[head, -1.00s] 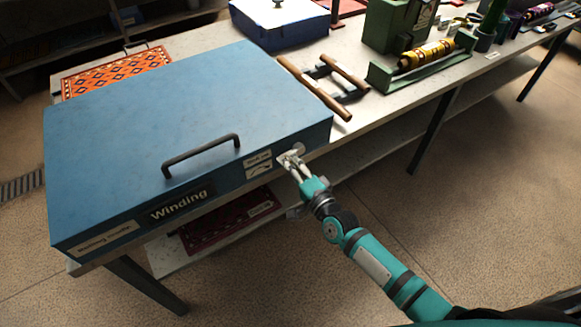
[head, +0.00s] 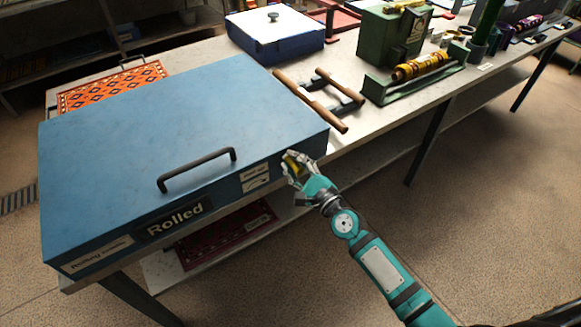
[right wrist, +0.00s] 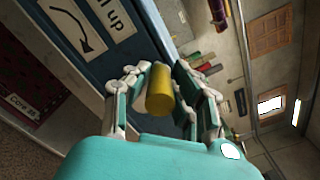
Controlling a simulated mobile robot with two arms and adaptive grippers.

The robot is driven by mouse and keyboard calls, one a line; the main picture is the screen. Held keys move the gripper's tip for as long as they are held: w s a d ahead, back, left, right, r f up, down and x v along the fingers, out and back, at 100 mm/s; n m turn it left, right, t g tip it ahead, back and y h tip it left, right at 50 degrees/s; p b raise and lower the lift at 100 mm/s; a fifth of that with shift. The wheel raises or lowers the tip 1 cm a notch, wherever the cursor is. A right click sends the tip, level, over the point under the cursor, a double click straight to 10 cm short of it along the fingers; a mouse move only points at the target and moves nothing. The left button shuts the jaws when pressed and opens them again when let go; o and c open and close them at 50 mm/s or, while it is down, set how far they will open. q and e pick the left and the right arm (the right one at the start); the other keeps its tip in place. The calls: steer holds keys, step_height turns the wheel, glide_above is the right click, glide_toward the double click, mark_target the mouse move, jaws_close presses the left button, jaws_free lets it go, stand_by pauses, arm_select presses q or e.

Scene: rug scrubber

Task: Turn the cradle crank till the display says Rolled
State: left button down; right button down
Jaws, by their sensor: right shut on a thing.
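The large blue case (head: 190,130) lies on the bench, with a black lift handle on it. The display (head: 174,219) on its front reads "Rolled". Near the front's right end a label (head: 256,179) bears a curved arrow; in the right wrist view this arrow label (right wrist: 75,22) shows close up, under a partly cut "ll up". My right gripper (head: 293,167) is at the front's right end, shut on the yellow crank grip (right wrist: 160,90), which stands between its fingers in the right wrist view. The crank's arm is hidden. My left gripper is not in view.
A patterned orange rug (head: 112,88) lies behind the case. A wooden-barred frame (head: 318,100), a blue box (head: 275,35) and a green stand with a yellow roll (head: 420,68) stand along the bench. A red rug (head: 225,236) lies on the lower shelf. Floor at right is clear.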

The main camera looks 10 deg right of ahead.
steer(key=shift+w+d+r+m, duration=0.25)
steer(key=shift+d+r+m, duration=0.2)
steer(key=shift+m, duration=0.35)
steer(key=c, duration=1.1)
jaws_free()
steer(key=shift+f, duration=0.1)
steer(key=shift+s, duration=0.15)
steer(key=shift+s+f, duration=0.1)
steer(key=shift+s, duration=0.1)
steer(key=shift+v, duration=5.75)
steer(key=shift+d, duration=0.1)
